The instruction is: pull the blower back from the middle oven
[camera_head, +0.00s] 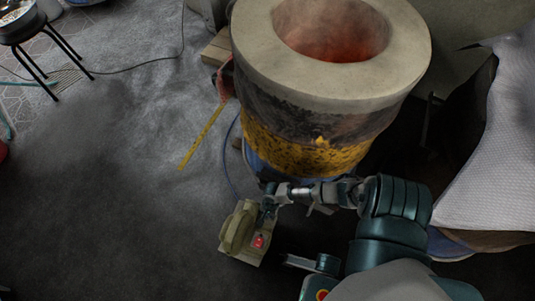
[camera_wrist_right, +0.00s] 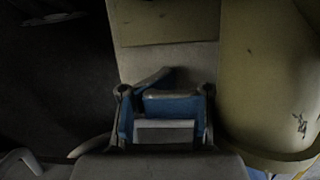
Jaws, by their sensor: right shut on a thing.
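The blower (camera_head: 238,228) is an olive-beige unit with a rounded housing, a flat base and a red switch. It sits on the dark floor just in front of the barrel oven (camera_head: 330,55), which has a pale rim, a yellow lower band and a glowing red opening. My right gripper (camera_head: 268,203) is at the blower's right side, shut on it. In the right wrist view the gripper (camera_wrist_right: 165,95) lies against a pale flat part of the blower (camera_wrist_right: 168,55), with the rounded housing to the right. The exact contact is dark. My left gripper is not in view.
A blue hose (camera_head: 229,165) runs down from there toward the blower. A black-legged stool (camera_head: 45,55) stands at the far left. White textured cloth (camera_head: 495,150) is at the right. The floor left of the blower is clear.

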